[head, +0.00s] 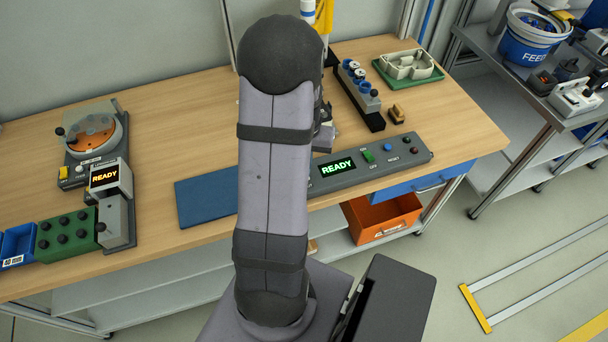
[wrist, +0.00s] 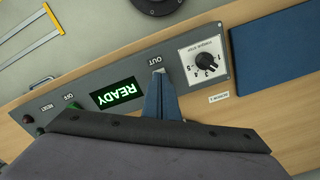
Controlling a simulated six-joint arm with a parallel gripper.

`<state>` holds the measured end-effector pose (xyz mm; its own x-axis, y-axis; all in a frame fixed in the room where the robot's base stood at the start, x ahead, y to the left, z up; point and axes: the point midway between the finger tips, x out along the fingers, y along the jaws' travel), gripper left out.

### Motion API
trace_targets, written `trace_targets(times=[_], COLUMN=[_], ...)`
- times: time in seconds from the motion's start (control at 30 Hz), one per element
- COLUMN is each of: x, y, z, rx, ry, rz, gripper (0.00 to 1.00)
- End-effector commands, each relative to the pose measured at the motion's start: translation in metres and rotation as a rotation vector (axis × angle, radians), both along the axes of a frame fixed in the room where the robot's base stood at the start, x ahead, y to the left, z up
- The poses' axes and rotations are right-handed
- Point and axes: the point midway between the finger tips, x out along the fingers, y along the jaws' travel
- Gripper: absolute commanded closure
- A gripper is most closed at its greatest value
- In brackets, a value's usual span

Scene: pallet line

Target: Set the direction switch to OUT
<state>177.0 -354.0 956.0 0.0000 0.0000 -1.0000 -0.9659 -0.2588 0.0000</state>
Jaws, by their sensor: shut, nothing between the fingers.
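The grey control panel (head: 418,153) lies along the front of the wooden table. It also shows in the wrist view (wrist: 70,88). My gripper (wrist: 158,74) is shut and empty, with its tips over the panel just below the OUT label (wrist: 154,60). The direction switch cannot be made out; the fingers cover the place by that label. I cannot tell whether the tips touch it or which way it is set. My arm hides the gripper and this part of the panel in the head view.
The lit READY display (wrist: 114,94) and a rotary dial (wrist: 207,61) flank the gripper. A green switch (head: 369,156), blue button (head: 388,146) and red button (head: 414,137) sit on the panel's right. A blue mat (head: 203,202) lies to the left.

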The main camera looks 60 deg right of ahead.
Motion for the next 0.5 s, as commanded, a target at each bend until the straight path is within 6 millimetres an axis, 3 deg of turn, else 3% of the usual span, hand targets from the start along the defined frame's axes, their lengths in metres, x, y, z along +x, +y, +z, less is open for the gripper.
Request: trace_targets(times=[0.5], x=[0.0], y=[0.0001], z=[-0.0078], rx=[0.0], ry=[0.0], rz=[0.0], gripper=[1.0])
